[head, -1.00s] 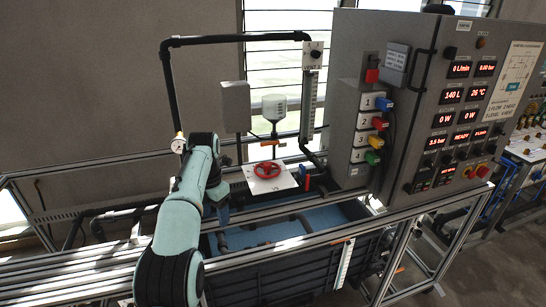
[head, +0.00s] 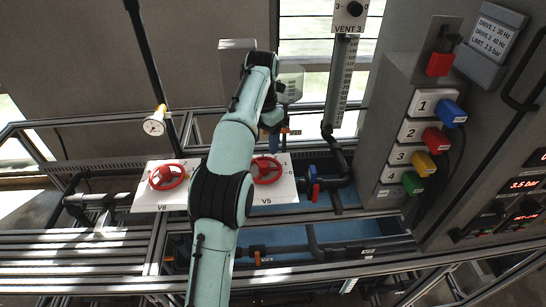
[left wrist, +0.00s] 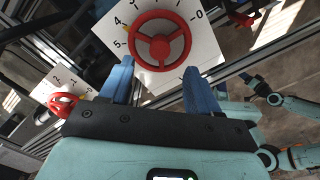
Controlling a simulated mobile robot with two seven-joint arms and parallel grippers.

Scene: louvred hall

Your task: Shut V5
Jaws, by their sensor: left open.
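The V5 valve is a red handwheel (head: 267,170) on a white plate (head: 284,193) labelled V5, partly hidden by my left arm in the head view. In the left wrist view its red wheel (left wrist: 160,42) shows large on a numbered plate, with 4 and 5 at left and 0 at right. A yellow mark shows at the wheel's left edge near the 4. My left gripper (left wrist: 158,68) is open. Its two blue fingers point toward the lower part of the wheel, with nothing held. In the head view the left gripper (head: 272,138) is just above the V5 wheel; contact cannot be told.
The V6 red handwheel (head: 167,177) stands left of V5. A red-and-blue valve (head: 313,185) is close on the right. A gauge (head: 154,123), a vertical scale tube (head: 342,85) and a panel with coloured plugs (head: 423,135) surround the spot. Frame rails run in front.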

